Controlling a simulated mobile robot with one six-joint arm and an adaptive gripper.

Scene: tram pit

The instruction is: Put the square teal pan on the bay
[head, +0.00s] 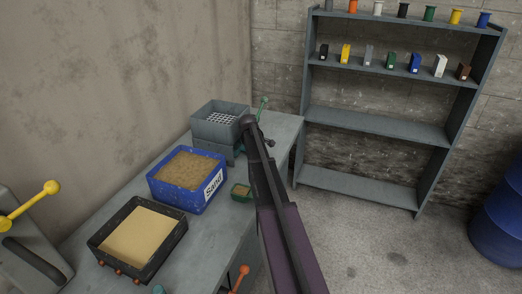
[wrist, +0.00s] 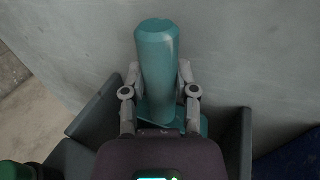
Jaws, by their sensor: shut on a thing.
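My gripper (wrist: 160,72) is shut on the teal handle (wrist: 157,55) of the square teal pan. The handle is a thick cylinder between the two fingers. A little more teal (wrist: 203,124) shows below the fingers; the rest of the pan is hidden by my wrist. In the head view a bit of teal (head: 240,149) shows beside my arm's end. Grey side walls (wrist: 240,135) stand on both sides of the pan and look like the bay. It seems to be the grey stand (head: 206,148) at the bench's back. I cannot tell whether the pan touches it.
A grey box with a white grid (head: 205,129) is at the back. The blue Sand bin (head: 160,192) and a black sand tray (head: 165,258) stand nearer. A small green tray (head: 241,190) and a green lever (head: 263,103) are close to my arm. Shelves (head: 380,122) stand behind.

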